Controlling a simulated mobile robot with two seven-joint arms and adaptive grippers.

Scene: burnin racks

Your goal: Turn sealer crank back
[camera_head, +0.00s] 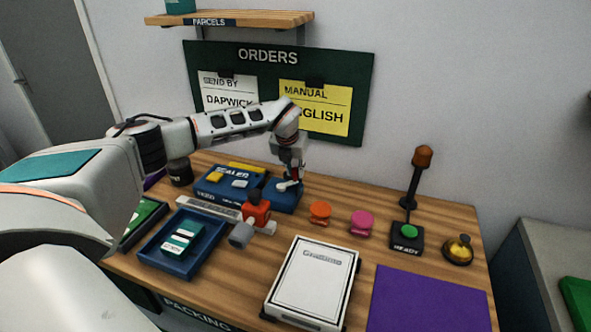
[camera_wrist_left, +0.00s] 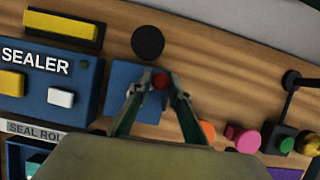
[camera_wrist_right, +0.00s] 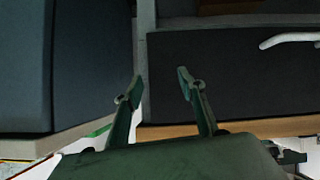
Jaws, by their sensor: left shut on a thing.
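The blue sealer (camera_head: 212,190) stands at the back left of the wooden table and also shows in the left wrist view (camera_wrist_left: 45,98). At its right side is a smaller blue block (camera_head: 284,200), which shows in the left wrist view (camera_wrist_left: 122,75) too. My left gripper (camera_head: 290,184) reaches down over this block. In the left wrist view its fingers are closed around the red crank knob (camera_wrist_left: 160,81); the crank's arm is mostly hidden. My right gripper (camera_wrist_right: 159,80) is open and empty, outside the head view.
A blue tray (camera_head: 207,258) with a green card box, a red-and-grey tool (camera_head: 256,212), a white box (camera_head: 314,282) and a purple mat (camera_head: 430,302) are nearer. Orange and pink stamps, the green ready button (camera_head: 409,231) and a brass bell (camera_head: 458,249) stand right.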

